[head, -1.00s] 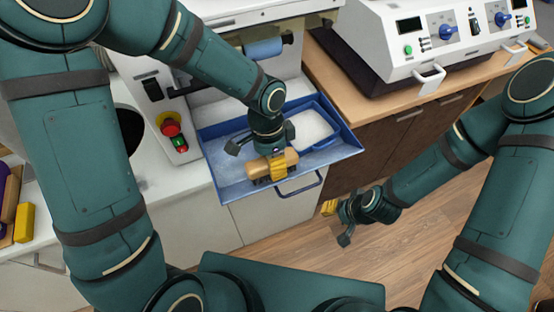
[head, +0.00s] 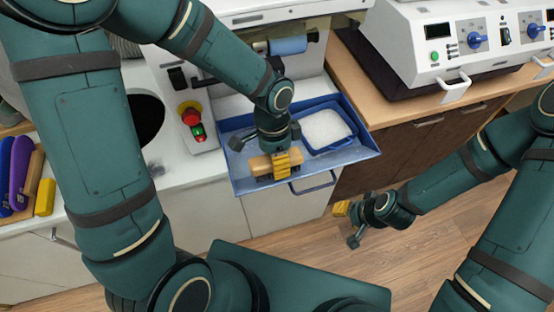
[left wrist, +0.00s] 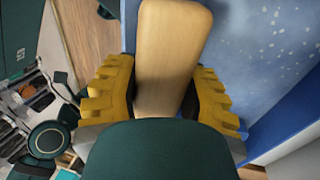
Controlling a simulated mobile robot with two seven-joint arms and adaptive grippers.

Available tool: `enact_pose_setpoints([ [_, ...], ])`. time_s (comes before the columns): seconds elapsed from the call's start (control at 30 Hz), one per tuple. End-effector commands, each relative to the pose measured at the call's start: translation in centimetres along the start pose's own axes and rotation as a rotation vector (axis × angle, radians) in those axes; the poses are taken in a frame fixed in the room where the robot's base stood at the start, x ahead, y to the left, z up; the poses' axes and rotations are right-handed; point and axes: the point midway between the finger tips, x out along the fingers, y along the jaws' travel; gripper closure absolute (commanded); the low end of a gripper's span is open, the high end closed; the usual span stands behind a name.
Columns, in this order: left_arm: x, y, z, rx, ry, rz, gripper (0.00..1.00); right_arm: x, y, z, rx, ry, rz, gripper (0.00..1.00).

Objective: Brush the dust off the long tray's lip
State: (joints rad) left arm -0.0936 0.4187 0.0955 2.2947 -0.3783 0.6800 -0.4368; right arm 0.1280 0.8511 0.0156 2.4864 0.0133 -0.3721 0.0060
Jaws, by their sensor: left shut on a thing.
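The long tray (head: 362,147) is blue and sticks out from the white machine over the floor, with a handle on its front. My left gripper (head: 281,163) is shut on the wooden handle of a brush (head: 260,163), near the tray's front lip left of the handle. Dark bristles show under the wood; whether they touch the lip I cannot tell. In the left wrist view the brush handle (left wrist: 170,55) is between the yellow finger pads, and pale dust specks lie on the blue tray (left wrist: 262,60). My right gripper (head: 348,224) is open and empty over the floor.
A smaller blue bin (head: 325,128) of white grains sits in the tray's right part. A red stop button (head: 190,115) is left of the tray. Purple and blue insole-like pieces (head: 20,165) and a yellow block (head: 45,197) lie far left. A control unit (head: 450,45) stands right.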

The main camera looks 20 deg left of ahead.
Motion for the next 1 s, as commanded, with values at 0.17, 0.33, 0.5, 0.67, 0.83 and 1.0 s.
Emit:
enact_pose_setpoints([
  [0.17,-2.1,0.4,0.0,0.001,0.002,-0.001,1.0,-1.8,-0.6,-0.6,0.002,0.01,-0.001,0.53],
  [0.33,-3.6,0.7,0.0,0.0,0.001,-0.001,1.0,-3.1,-1.1,-0.8,0.003,0.012,-0.003,0.53],
  [0.5,-5.1,1.0,0.0,0.0,0.001,-0.001,1.0,-4.4,-1.5,-0.9,0.003,0.012,-0.006,0.53],
  [0.67,-6.5,1.3,0.0,0.0,0.002,-0.001,1.0,-5.7,-1.9,-1.1,0.003,0.012,-0.008,0.53],
  [0.83,-7.4,1.5,0.0,0.0,0.001,-0.001,1.0,-6.4,-2.1,-1.1,0.003,0.011,-0.01,0.53],
  [1.0,-7.3,1.5,0.0,0.0,0.001,-0.001,1.0,-6.3,-2.1,-1.1,0.003,0.011,-0.01,0.53],
])
